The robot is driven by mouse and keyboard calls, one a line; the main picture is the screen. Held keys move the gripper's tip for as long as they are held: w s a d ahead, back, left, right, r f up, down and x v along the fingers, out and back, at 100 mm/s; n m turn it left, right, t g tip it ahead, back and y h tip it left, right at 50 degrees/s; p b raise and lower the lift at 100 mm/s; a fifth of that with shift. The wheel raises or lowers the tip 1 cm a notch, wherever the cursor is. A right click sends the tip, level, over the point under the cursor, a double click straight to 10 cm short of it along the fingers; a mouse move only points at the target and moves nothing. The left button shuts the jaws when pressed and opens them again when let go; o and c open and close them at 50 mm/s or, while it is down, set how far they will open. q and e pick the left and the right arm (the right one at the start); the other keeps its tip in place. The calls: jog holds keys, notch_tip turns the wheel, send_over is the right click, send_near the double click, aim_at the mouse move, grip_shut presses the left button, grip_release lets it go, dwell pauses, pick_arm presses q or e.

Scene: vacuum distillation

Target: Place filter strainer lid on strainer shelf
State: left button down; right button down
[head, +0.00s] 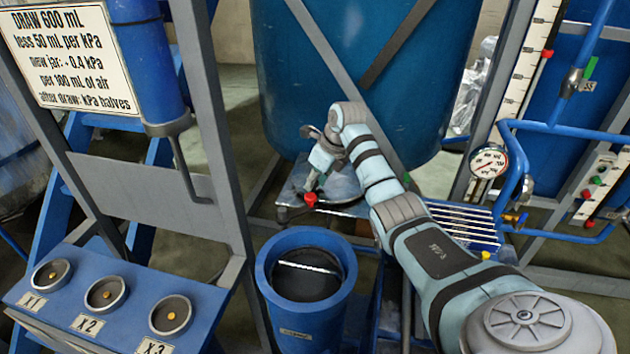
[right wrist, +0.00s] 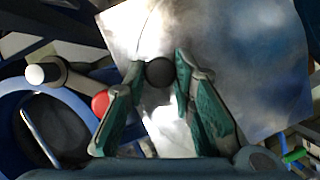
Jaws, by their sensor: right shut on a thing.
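My right gripper (head: 314,180) reaches in from the right, fingers pointing down over a shiny metal shelf plate (head: 343,187), which looks like the strainer shelf. In the right wrist view the two green-padded fingers (right wrist: 160,85) are shut on a dark round knob (right wrist: 160,72), which looks like the filter strainer lid's. The lid's body cannot be told apart from the bright plate (right wrist: 240,50) behind it. The blue strainer housing (head: 264,280) stands nearer, open at the top, with a pale bar (head: 310,267) across its dark inside. My left gripper is not in view.
A red knob (head: 310,198) sits at the shelf's near edge, close to the fingers. A large blue tank (head: 300,80) stands behind. Grey frame posts (head: 215,130) rise to the left; a pressure gauge (head: 488,162) and blue pipes lie to the right.

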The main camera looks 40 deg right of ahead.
jog(key=c, duration=1.3)
grip_release()
jog(key=shift+f, duration=0.1)
jog(key=shift+c, duration=0.2)
jog(key=v, duration=1.2)
jog(key=shift+p, duration=0.35)
